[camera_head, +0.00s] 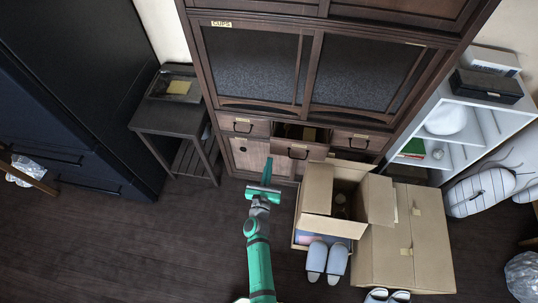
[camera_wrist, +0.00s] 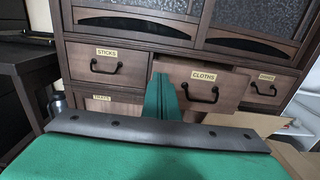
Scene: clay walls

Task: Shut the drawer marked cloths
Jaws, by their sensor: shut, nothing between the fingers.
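The drawer marked cloths (camera_wrist: 205,92) is the middle one in a row of three in a dark wooden cabinet. It is pulled out, and the open top shows in the head view (camera_head: 298,151). Its front has a black handle (camera_wrist: 203,94) under the label. My gripper (camera_head: 267,164) is shut and empty, in front of the cabinet and a little left of this drawer. In the wrist view my fingers (camera_wrist: 167,88) overlap the left end of the drawer front. I cannot tell whether they touch it.
The sticks drawer (camera_wrist: 105,64) on the left and another labelled drawer (camera_wrist: 266,88) on the right look shut. An open cardboard box (camera_head: 330,200) stands on the floor right of my arm, near slippers (camera_head: 327,260). A side table (camera_head: 172,118) stands left. Floor left of my arm is clear.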

